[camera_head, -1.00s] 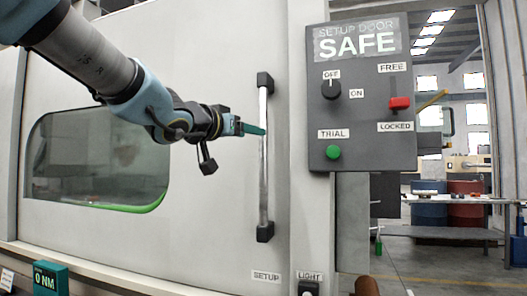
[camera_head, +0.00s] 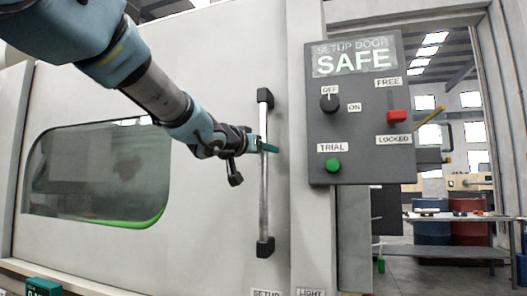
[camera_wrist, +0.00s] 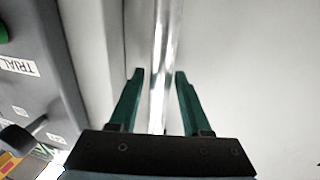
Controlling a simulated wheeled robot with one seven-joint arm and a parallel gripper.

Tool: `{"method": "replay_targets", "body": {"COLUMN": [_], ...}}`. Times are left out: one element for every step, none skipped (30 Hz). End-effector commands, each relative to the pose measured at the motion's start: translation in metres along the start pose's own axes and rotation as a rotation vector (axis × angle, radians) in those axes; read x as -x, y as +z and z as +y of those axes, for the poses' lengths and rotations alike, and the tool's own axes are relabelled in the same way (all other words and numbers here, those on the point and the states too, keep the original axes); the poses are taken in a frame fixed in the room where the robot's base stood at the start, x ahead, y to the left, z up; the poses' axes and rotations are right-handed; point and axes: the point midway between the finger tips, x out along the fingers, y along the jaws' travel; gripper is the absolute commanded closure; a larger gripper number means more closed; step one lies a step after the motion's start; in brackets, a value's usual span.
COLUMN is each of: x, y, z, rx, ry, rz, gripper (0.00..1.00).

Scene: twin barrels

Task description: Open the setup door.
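The setup door (camera_head: 215,200) is a large pale panel with a dark window and looks closed. Its handle (camera_head: 264,205) is a vertical silver bar between two black mounts; it also shows in the wrist view (camera_wrist: 160,50). My gripper (camera_head: 266,147) is at the upper middle part of the bar. In the wrist view my gripper (camera_wrist: 158,75) is open, with one green finger on each side of the bar and gaps visible between fingers and bar. How deep the bar lies between the fingers is hard to tell.
A workbench (camera_head: 440,218) and barrels are farther back right.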

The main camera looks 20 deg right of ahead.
Motion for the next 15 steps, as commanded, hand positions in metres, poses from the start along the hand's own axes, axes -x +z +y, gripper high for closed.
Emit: {"method": "replay_targets", "body": {"x": [0.0001,0.0001,0.0001,0.0001,0.0002,0.0002,0.0002,0.0002,0.0002,0.0002,0.0002,0.0002,0.0002,0.0002,0.0002], "y": [0.0,0.0,0.0001,0.0001,0.0001,0.0001,0.0001,0.0001,0.0001,0.0002,0.0001,0.0001,0.0002,0.0002,0.0002], "z": [0.0,0.0,0.0,0.0,0.0,0.0,0.0,0.0,-0.0001,-0.0001,-0.0001,-0.0001,-0.0001,-0.0001,-0.0001], "rx": [0.0,0.0,0.0,0.0,0.0,0.0,0.0,0.0,0.0,0.0,0.0,0.0,0.0,0.0,0.0], "ry": [0.0,0.0,0.0,0.0,0.0,0.0,0.0,0.0,0.0,0.0,0.0,0.0,0.0,0.0,0.0], "rz": [0.0,0.0,0.0,0.0,0.0,0.0,0.0,0.0,0.0,0.0,0.0,0.0,0.0,0.0,0.0], "gripper": [0.59,0.62,0.67,0.7,0.73,0.78,0.81,0.84,0.89,0.92,0.96,1.0,1.0,1.0,1.0]}}
